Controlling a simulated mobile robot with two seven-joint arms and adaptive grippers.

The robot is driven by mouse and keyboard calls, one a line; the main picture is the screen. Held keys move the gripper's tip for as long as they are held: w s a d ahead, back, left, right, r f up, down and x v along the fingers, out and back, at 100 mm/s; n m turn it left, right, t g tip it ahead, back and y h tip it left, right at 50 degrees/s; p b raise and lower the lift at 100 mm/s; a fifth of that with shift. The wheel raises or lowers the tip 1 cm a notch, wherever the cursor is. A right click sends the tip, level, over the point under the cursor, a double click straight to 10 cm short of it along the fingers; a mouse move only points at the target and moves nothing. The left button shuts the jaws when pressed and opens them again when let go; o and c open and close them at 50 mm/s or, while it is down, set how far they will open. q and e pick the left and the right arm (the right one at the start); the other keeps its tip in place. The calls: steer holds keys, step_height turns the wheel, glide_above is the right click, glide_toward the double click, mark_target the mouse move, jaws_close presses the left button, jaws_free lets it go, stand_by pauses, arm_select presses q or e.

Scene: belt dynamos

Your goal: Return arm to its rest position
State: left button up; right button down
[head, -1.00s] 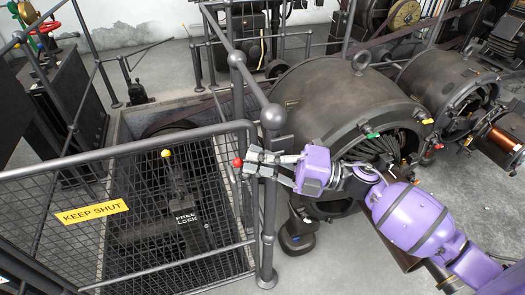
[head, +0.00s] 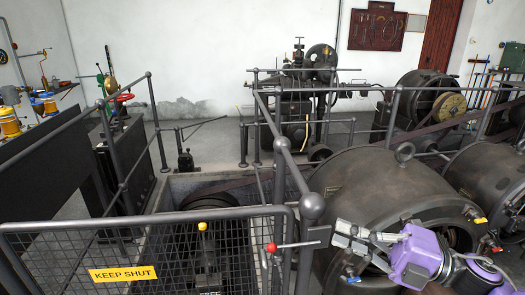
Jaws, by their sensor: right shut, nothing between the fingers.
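My right gripper (head: 337,235), purple with grey fingers, is in the lower right of the head view, in front of the large dark dynamo (head: 370,200). Its fingers point left and are shut with nothing between them. My right arm comes in from the lower right corner. A latch lever with a red knob (head: 271,248) sits at the gate post, left of the fingertips, with a gap between. The mesh gate (head: 150,215) with a yellow KEEP SHUT sign (head: 122,274) stands at the lower left. My left gripper is not in view.
Grey railings (head: 285,145) and posts stand close left of my gripper. A pit with a yellow-topped lever (head: 202,227) lies behind the gate. A second dynamo (head: 490,180) is at the right. Open floor shows beyond the pit.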

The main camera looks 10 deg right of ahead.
steer(key=w+d+f+m+t+h, duration=0.5)
steer(key=d+f+m+t+h, duration=0.15)
steer(key=m, duration=0.35)
steer(key=s+d+f+m+h+p, duration=0.1)
steer(key=s+f+m+h, duration=0.3)
steer(key=f, duration=0.4)
steer(key=s+d+f+m+h+p, duration=0.1)
steer(key=s+f+m+h, duration=0.1)
steer(key=f+m+h, duration=0.35)
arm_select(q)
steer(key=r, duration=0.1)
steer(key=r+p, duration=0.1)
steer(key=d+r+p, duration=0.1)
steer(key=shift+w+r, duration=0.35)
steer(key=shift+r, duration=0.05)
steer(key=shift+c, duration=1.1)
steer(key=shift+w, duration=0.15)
arm_select(e)
steer(key=s+a+f+m+g, duration=0.4)
steer(key=s+f, duration=0.5)
steer(key=s, duration=0.4)
steer(key=s+a+f+m+g, duration=0.3)
steer(key=s+a+f+m, duration=0.2)
steer(key=s+f, duration=0.5)
steer(key=s+a, duration=0.1)
steer(key=s, duration=0.2)
steer(key=shift+s+a+f+g+h, duration=0.2)
steer(key=shift+f+g+h, duration=0.05)
steer(key=shift+g+h, duration=0.1)
